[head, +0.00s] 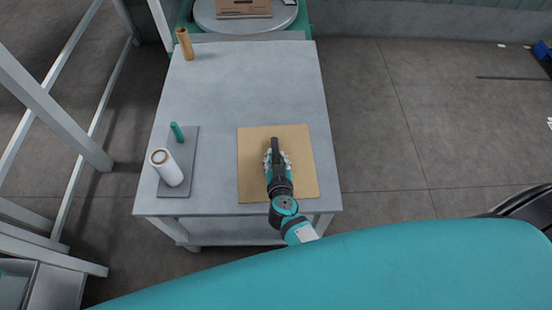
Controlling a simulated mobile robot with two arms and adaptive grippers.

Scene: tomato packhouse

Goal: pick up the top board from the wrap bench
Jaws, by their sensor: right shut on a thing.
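A flat tan square board (302,174) lies over the front right part of the grey wrap bench (245,88). I cannot tell whether other boards lie under it, or whether it touches the bench top. My right gripper (273,148) reaches in from the front and is over the middle of the board, shut on it. The arm hides the board's front middle and the fingertips' contact. My left gripper does not show.
A dark grey mat (177,189) on the bench's left bears a white roll (166,167) and a green-handled item (177,132). A round turntable (283,20) with a cardboard box (243,8) is beyond. The bench's middle is clear.

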